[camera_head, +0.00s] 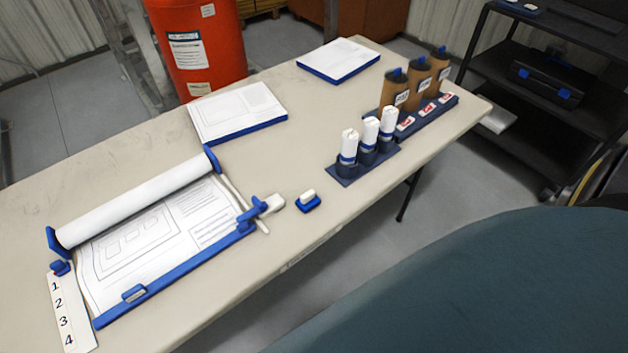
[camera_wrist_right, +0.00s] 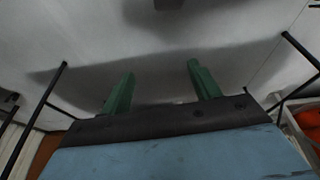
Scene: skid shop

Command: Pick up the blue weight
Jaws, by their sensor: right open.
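Several small blue pieces lie on the long table, and I cannot tell for sure which one is the weight. A blue block with a pale label (camera_head: 134,293) sits on the front edge of the unrolled drawing (camera_head: 150,240). Another blue piece (camera_head: 60,268) sits at the drawing's left corner, by the number strip. A blue block with a white top (camera_head: 309,202) stands alone near the table's front edge. My right gripper (camera_wrist_right: 160,72) shows only in its wrist view, with its two green fingers apart and nothing between them. My left gripper is out of view.
The table (camera_head: 310,120) also bears two blue-edged paper stacks (camera_head: 237,110), a holder with white bottles (camera_head: 345,173) and a rack with brown holders (camera_head: 420,118). An orange drum (camera_head: 200,45) stands behind. A black shelf cart (camera_head: 545,85) stands at right. The table's middle is clear.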

